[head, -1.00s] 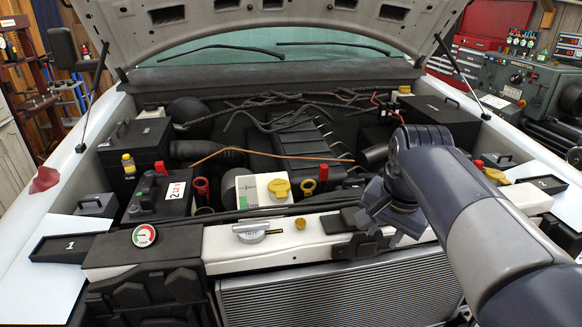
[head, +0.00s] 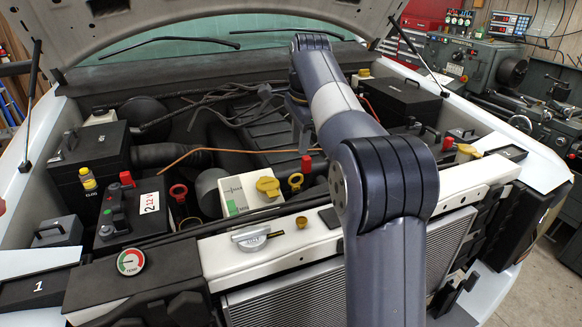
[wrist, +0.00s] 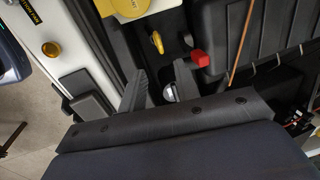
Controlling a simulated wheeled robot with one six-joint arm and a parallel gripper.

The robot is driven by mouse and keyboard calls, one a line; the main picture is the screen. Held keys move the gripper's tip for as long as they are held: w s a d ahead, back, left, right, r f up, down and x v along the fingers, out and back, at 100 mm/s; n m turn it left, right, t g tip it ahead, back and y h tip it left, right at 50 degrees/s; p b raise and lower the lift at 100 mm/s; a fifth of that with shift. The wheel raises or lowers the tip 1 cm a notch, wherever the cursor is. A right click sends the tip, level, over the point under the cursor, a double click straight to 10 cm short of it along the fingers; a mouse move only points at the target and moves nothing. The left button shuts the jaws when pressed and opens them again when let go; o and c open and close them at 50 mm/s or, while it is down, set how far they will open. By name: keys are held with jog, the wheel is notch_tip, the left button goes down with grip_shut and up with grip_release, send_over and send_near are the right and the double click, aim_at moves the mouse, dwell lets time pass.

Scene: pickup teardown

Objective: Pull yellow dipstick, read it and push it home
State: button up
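The yellow dipstick's ring handle (head: 295,181) stands behind the front beam, right of a white box with a wide yellow cap. In the wrist view, the yellow ring (wrist: 157,42) is just beyond my fingertips. My gripper (wrist: 160,78) is open there, its two grey fingers apart with nothing held between them. The ring appears apart from the fingers. In the head view my arm reaches over the engine bay, and the gripper is mostly hidden behind it. The dipstick's shaft is not visible.
A red ring handle (head: 178,192) stands farther left. The wide yellow cap (head: 268,186) and a red clip (wrist: 200,58) flank the yellow ring. An orange cable (head: 200,150) crosses behind. The white front beam (head: 320,235) and raised hood (head: 200,22) bound the bay.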

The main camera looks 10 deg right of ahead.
send_over(296, 186)
notch_tip(296, 186, down, 10)
jog(key=shift+s+r+p, duration=0.1)
jog(key=shift+r+p, duration=0.1)
jog(key=shift+p, duration=0.1)
grip_shut()
dwell(0.5)
